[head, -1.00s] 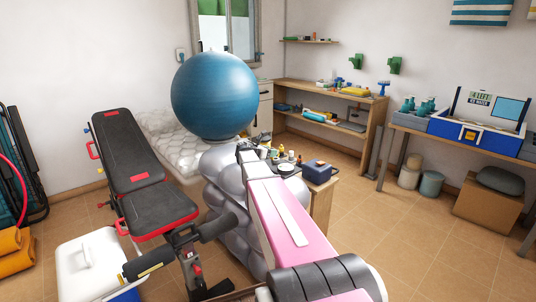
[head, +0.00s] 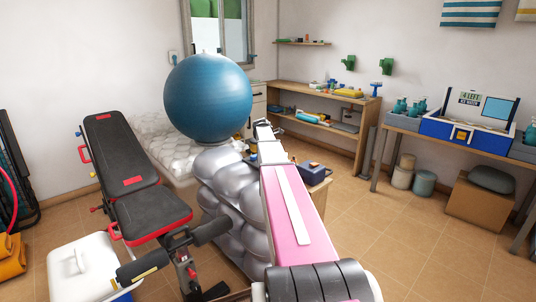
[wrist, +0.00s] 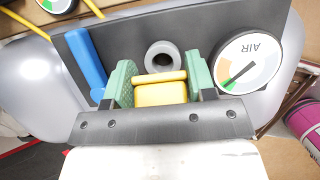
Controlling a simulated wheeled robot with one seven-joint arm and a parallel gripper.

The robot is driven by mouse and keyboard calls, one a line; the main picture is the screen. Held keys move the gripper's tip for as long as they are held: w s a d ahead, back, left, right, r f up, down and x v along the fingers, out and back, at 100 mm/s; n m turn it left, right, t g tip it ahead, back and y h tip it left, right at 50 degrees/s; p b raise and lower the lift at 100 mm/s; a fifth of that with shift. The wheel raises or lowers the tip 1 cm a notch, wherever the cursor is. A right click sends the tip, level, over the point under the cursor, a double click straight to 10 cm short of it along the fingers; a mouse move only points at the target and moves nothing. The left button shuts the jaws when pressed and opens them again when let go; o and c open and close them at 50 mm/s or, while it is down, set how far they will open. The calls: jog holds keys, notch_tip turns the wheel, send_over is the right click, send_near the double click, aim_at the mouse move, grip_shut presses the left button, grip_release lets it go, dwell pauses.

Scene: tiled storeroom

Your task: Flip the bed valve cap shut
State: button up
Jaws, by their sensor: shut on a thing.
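My gripper (wrist: 160,78) has green pads closed on the two sides of a yellow piece (wrist: 160,92), which looks like the valve cap. Just beyond it is a grey round valve ring (wrist: 176,50) with an open dark hole, on a dark panel (wrist: 205,50). The yellow piece stands beside the ring and does not cover the hole. In the head view my gripper (head: 263,129) is at the far end of my pink arm, small and partly hidden. The silver inflated bed (head: 222,192) bulges beside my arm.
On the panel, a blue lever (wrist: 86,62) stands left of the gripper and an AIR gauge (wrist: 250,62) right of it. A blue ball (head: 208,97) rests above the silver bed. A black and red bench (head: 150,212) stands left. Tiled floor (head: 370,235) is open at right.

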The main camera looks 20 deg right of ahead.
jog(key=shift+w+d+f+g+y, duration=0.1)
jog(key=shift+d+f+g+y, duration=0.15)
jog(key=shift+y, duration=0.35)
jog(key=shift+w+d+f+g+y, duration=0.15)
jog(key=shift+f+y, duration=0.1)
jog(key=shift+y, duration=0.35)
jog(key=shift+s, duration=0.1)
jog(key=o, duration=1.2)
jog(key=r, duration=0.7)
jog(key=a+r, duration=0.1)
jog(key=r, duration=0.2)
jog(key=shift+s+r, duration=0.2)
jog(key=shift+r, duration=0.15)
